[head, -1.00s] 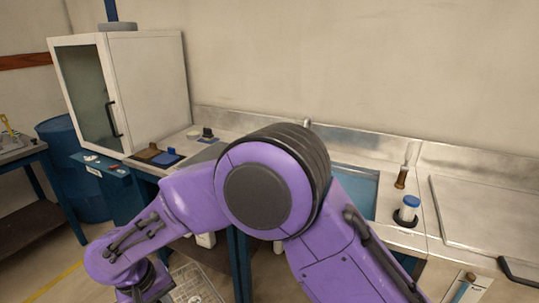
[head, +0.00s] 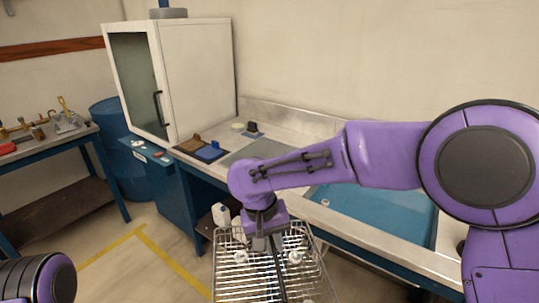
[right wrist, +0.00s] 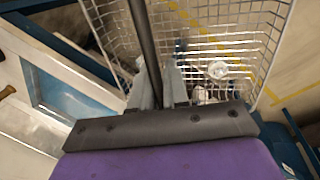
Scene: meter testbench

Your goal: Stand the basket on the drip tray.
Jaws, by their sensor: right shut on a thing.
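My right gripper (head: 266,238) is shut on the dark handle bar of the wire basket (head: 228,285). The basket hangs from it in front of the bench, at the bottom of the head view. In the right wrist view the fingers (right wrist: 160,88) pinch the bar and the basket's wire wall (right wrist: 235,20) spreads behind. Small white round pieces (head: 296,257) are in the basket. A flat grey panel (head: 258,150) on the bench, left of the sink, may be the drip tray; I cannot tell for sure. My left gripper is out of view.
A blue sink (head: 385,208) lies in the bench right of the grey panel. A white cabinet (head: 197,75) stands at the bench's left end. A brown and a blue block (head: 210,152) sit before it. A white jug (head: 221,214) is below the bench; a side table (head: 60,140) stands left.

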